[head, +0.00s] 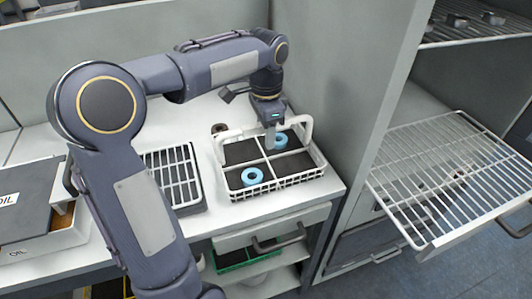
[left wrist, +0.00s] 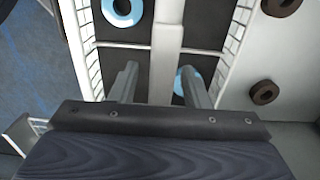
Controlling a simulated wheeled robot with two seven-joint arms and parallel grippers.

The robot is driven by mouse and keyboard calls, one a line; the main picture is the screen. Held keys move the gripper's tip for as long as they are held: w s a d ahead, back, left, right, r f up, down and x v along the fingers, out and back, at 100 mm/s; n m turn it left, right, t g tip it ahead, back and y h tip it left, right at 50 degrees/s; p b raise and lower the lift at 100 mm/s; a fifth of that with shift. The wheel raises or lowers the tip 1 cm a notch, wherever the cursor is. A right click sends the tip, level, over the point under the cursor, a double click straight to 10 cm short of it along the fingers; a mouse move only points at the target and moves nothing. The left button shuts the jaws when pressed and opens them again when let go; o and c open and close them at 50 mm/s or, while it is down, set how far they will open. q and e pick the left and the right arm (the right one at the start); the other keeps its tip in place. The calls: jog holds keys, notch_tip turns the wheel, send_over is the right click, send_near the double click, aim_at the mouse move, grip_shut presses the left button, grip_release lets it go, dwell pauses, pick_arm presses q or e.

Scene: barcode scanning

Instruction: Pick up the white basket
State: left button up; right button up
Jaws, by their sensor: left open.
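The white basket (head: 290,182) stands on the counter, with wire-like side walls, dividers and a raised handle across it. Dark lined compartments show inside, with one blue ring (head: 252,176) at the front and another blue ring (head: 281,140) behind. My left gripper (head: 270,142) points down over the middle of the basket, at the handle. In the left wrist view, my open left fingers (left wrist: 160,88) stand on either side of a white bar (left wrist: 167,45), which appears to be the handle. Contact with the bar cannot be told. My right gripper is not in view.
A dark brown ring (head: 219,129) lies on the counter outside the basket. A white wire rack (head: 172,176) and an oil box (head: 32,205) are to the left. A grey wall panel (head: 325,75) stands right behind; a wire shelf (head: 445,170) sticks out at right.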

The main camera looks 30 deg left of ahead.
pick_arm(q)
jog(key=shift+f, duration=0.25)
dwell(0.3)
jog(key=shift+c, duration=0.2)
grip_shut()
jog(key=shift+r, duration=0.1)
